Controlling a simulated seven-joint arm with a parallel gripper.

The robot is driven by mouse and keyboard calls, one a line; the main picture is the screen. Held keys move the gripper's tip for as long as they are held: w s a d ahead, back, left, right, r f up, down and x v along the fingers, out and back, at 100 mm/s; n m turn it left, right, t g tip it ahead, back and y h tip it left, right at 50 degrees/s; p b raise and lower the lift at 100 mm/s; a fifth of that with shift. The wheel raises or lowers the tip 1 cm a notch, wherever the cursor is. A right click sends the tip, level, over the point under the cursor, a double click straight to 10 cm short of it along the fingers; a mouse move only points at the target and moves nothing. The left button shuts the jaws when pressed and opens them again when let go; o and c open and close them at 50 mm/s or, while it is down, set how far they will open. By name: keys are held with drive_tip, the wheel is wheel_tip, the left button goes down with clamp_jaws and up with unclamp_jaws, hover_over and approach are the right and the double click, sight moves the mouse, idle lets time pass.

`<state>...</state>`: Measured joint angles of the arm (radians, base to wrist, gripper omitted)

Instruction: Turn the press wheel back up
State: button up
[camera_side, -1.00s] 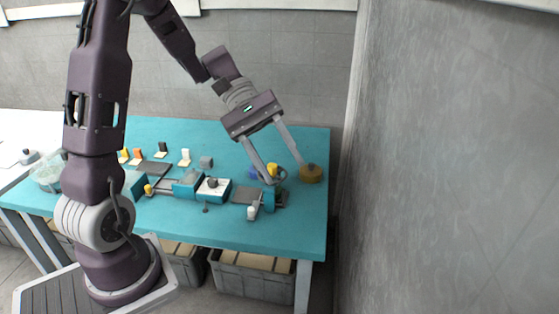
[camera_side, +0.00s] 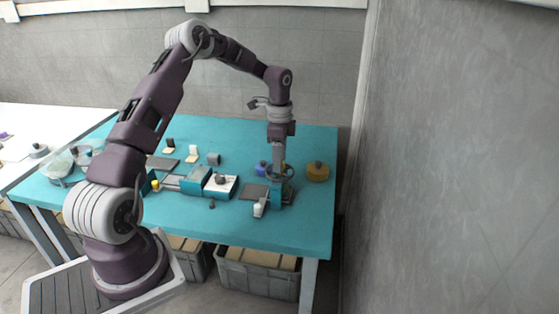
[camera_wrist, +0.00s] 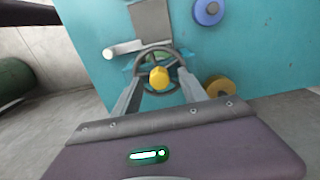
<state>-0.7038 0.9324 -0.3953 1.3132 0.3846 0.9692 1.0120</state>
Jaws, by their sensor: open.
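The press wheel (camera_side: 268,175) is a dark spoked handwheel on top of a small teal press (camera_side: 279,198) at the right of the table. In the wrist view the wheel (camera_wrist: 172,61) lies flat with a yellow hub (camera_wrist: 159,78) in its middle. My gripper (camera_side: 281,164) points down from above the wheel. In the wrist view its open fingers (camera_wrist: 160,76) stand on the left and right sides of the wheel, with the hub between them. I cannot tell whether the fingers touch the rim. The grey plate of the press (camera_wrist: 151,22) shows beyond the wheel.
A mustard round pot (camera_side: 317,173) stands close right of the press. A blue spool (camera_wrist: 208,12) is nearby. A teal-and-white box (camera_side: 221,187) is farther left. The table's front right corner is clear.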

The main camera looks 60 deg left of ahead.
drive_tip(key=shift+f, duration=0.4)
drive_tip(key=shift+c, duration=0.4)
clamp_jaws()
drive_tip(key=n, duration=0.4)
drive_tip(key=shift+r+n, duration=0.1)
drive_tip(key=shift+n, duration=2.2)
